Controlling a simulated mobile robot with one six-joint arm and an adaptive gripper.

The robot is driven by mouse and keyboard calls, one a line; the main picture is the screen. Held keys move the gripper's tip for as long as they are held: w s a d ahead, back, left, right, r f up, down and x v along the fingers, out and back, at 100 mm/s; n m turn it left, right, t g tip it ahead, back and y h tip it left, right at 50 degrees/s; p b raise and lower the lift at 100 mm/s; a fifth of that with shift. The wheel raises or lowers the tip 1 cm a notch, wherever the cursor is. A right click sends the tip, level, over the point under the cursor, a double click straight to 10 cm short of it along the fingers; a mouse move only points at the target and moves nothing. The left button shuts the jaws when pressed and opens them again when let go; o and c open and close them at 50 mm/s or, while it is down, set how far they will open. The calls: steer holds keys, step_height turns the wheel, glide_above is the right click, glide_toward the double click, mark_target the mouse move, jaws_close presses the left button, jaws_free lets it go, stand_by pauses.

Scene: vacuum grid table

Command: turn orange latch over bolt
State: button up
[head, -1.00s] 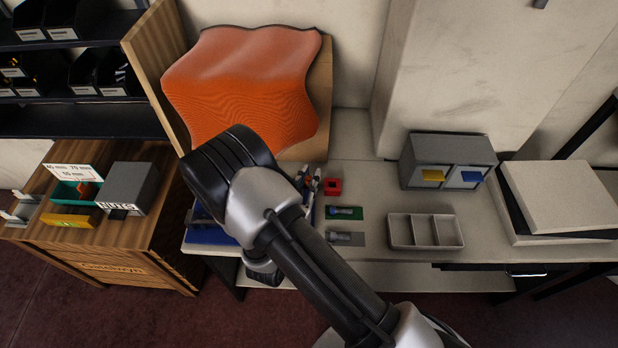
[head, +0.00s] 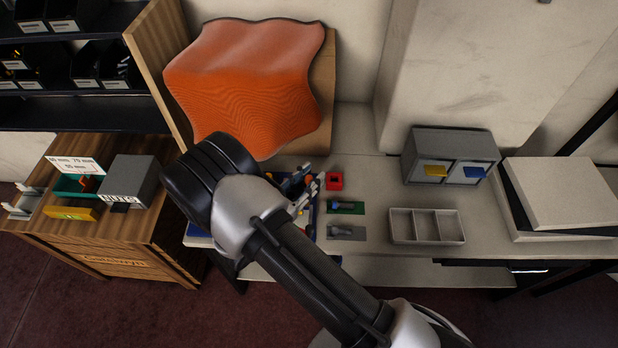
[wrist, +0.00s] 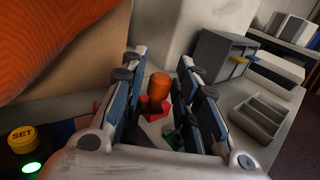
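An orange, rounded piece (wrist: 159,87), which looks like the orange latch, stands between my fingers in the wrist view. My gripper (wrist: 161,62) is open around it, with a small gap on each side. In the head view my gripper (head: 304,187) is partly hidden by my arm, over the right edge of the blue vacuum grid table (head: 311,224). I cannot make out the bolt in either view.
A red square block (head: 334,181) sits right of my gripper, with green (head: 346,208) and grey (head: 346,232) pads in front. A three-part tray (head: 427,239) and a grey drawer box (head: 450,157) stand farther right. A yellow SET button (wrist: 22,138) is at lower left.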

steer(key=shift+o, duration=0.6)
steer(key=shift+s+a, duration=0.25)
steer(key=shift+s, duration=0.05)
steer(key=v, duration=1.1)
steer(key=shift+s, duration=0.2)
steer(key=shift+c, duration=0.2)
